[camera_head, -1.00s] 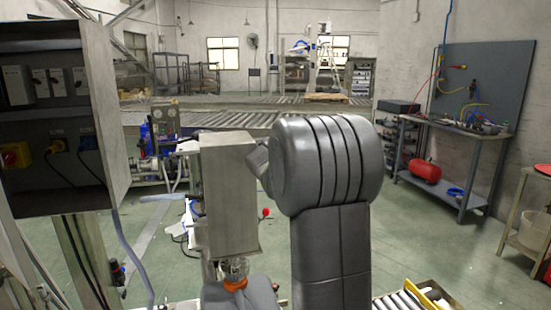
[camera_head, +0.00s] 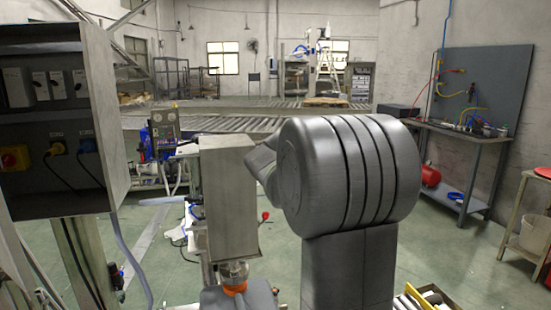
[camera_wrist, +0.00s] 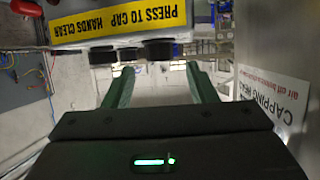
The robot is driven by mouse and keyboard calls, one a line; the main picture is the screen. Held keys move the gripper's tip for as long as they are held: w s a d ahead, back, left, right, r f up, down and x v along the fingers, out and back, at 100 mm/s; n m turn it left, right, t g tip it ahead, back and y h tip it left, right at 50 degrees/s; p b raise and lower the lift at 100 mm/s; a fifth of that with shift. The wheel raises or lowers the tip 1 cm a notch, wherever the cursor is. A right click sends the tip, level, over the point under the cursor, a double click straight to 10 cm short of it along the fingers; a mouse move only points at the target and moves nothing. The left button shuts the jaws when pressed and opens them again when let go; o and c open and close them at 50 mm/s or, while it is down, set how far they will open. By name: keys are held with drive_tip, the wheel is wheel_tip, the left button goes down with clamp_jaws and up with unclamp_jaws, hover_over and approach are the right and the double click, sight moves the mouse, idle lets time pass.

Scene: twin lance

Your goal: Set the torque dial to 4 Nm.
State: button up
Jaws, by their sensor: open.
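In the wrist view my gripper (camera_wrist: 160,88) is open, with its two green fingers apart and nothing between them. Beyond the fingertips is a pale panel (camera_wrist: 75,12) with a yellow upside-down label (camera_wrist: 120,20) reading "PRESS TO CAP HANDS CLEAR". Several dark round knobs stick out along the panel's edge; the largest knob (camera_wrist: 160,50) is above the gap between the fingers. I cannot tell which one is the torque dial, and no scale or setting is readable. In the head view a grey metal housing (camera_head: 228,200) stands left of my arm. My gripper is hidden there.
A white "CAPPING HEAD" sign (camera_wrist: 272,98) is on a grey surface close at the right in the wrist view. In the head view an open electrical cabinet (camera_head: 112,130) is at the left, and a workbench (camera_head: 465,140) is at the right. Green floor lies between.

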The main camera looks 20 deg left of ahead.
drive_tip(key=v, duration=0.9)
drive_tip(key=shift+b, duration=0.35)
drive_tip(key=shift+w, duration=0.2)
drive_tip(key=p+x, duration=0.1)
drive_tip(key=x, duration=1.2)
drive_tip(key=shift+w+a+f+p, duration=0.15)
drive_tip(key=shift+w+f+p, duration=0.1)
drive_tip(key=shift+p, duration=0.1)
drive_tip(key=shift+s, duration=0.2)
